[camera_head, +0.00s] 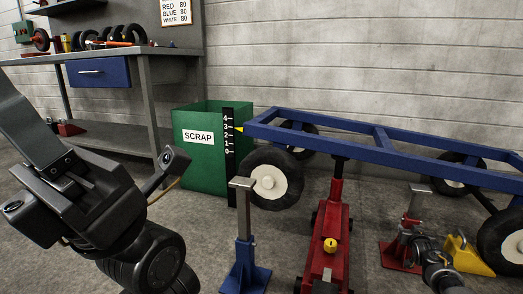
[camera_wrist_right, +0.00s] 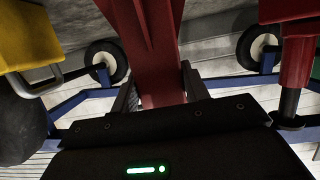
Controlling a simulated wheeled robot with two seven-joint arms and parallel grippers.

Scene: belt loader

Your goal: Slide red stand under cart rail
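The red stand (camera_head: 398,257) is upright on the floor, right of the jack, with a grey post and flat top. Its top appears just below the near rail of the blue cart (camera_head: 350,149); I cannot tell whether it is directly beneath. My right gripper (camera_head: 413,233) is at the stand's body. In the right wrist view, its two fingers (camera_wrist_right: 160,92) lie close on both sides of the red stand (camera_wrist_right: 150,50) and appear shut on it.
A red jack (camera_head: 331,232) reaches up to the rail. A blue stand (camera_head: 245,250) is left of it, and a yellow chock (camera_head: 466,256) is by the right wheel (camera_head: 508,240). The green scrap bin (camera_head: 197,165) and workbench (camera_head: 150,90) are behind.

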